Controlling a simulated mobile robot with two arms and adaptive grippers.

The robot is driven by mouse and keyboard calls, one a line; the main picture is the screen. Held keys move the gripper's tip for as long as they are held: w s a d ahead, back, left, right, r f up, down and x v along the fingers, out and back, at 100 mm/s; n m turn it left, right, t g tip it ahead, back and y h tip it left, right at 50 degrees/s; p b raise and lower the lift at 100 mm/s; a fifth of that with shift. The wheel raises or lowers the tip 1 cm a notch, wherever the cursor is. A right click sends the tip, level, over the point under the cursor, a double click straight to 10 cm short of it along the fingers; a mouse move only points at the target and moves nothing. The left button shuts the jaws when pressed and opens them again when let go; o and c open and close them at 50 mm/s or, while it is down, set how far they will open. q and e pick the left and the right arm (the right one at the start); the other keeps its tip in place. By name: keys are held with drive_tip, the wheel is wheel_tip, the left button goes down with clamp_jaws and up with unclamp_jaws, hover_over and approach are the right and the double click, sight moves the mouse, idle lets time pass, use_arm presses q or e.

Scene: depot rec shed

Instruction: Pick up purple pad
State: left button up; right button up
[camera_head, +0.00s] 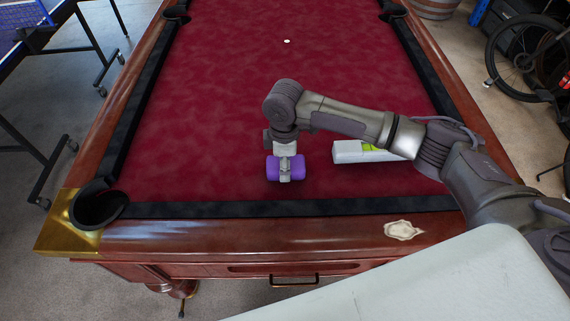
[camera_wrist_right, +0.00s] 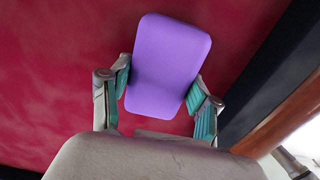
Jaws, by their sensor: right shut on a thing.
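The purple pad (camera_head: 272,168) is at my right gripper (camera_head: 286,172), over the red cloth of the pool table near its front rail. In the right wrist view the pad (camera_wrist_right: 168,62) is a rounded purple block between the two teal-lined fingers of my right gripper (camera_wrist_right: 160,95). The fingers are shut on its sides. I cannot tell whether the pad touches the cloth or is raised. My left gripper is not in view.
The pool table (camera_head: 250,95) has raised dark cushions and a corner pocket (camera_head: 98,208) at front left. A white box with a green patch (camera_head: 348,151) lies right of the gripper, partly behind my arm. A small white ball (camera_head: 287,41) lies farther back; the cloth between is clear.

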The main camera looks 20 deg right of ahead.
wheel_tip(320, 180, up, 4)
drive_tip(key=shift+r, duration=0.1)
drive_tip(key=s+d+r, duration=0.6)
drive_tip(key=s, duration=0.3)
drive_tip(key=shift+s+d+r+b, duration=0.3)
drive_tip(key=shift+d+r+b, duration=0.05)
drive_tip(key=shift+d+b, duration=0.1)
drive_tip(key=shift+a, duration=0.1)
